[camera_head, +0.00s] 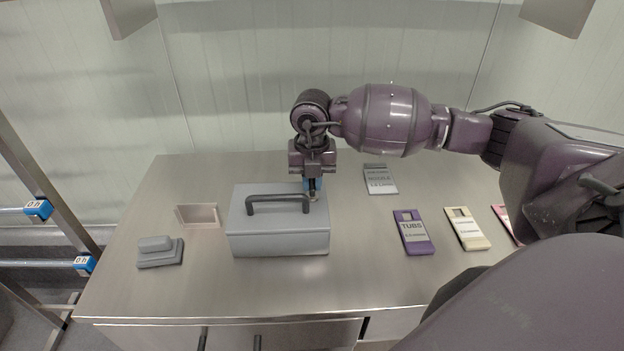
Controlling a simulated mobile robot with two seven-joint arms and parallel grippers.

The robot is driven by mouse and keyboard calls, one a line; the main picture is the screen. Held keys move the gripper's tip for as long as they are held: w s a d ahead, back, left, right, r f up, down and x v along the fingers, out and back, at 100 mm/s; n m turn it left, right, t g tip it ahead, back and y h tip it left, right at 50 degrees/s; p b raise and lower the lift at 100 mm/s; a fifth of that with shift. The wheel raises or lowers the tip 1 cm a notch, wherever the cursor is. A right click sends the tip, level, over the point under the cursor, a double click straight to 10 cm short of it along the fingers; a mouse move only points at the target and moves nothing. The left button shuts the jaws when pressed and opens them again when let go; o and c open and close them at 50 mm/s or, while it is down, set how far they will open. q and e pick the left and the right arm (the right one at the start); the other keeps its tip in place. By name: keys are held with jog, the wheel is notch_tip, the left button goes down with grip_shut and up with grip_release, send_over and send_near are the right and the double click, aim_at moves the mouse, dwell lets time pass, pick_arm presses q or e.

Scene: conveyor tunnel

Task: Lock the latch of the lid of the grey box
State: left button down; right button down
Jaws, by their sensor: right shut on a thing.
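The grey box (278,243) stands on the metal table, its lid closed with a dark handle (278,198) on top. My right gripper (313,191) points down at the back right of the lid, beside the handle's right end. It is shut on a small part there, which looks like the latch. The fingers largely hide that part, so its position cannot be made out. My left gripper is not in view.
The metal table (200,290) has a grey stepped block (160,252) and a small open tray (197,215) left of the box. A grey tag (380,179), a purple tag (413,232), a cream tag (464,228) and a pink tag (505,222) lie right.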

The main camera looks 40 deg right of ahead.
aim_at(312, 182)
jog(key=c, duration=1.1)
grip_release()
notch_tip(312, 182, up, 11)
jog(key=shift+f, duration=0.1)
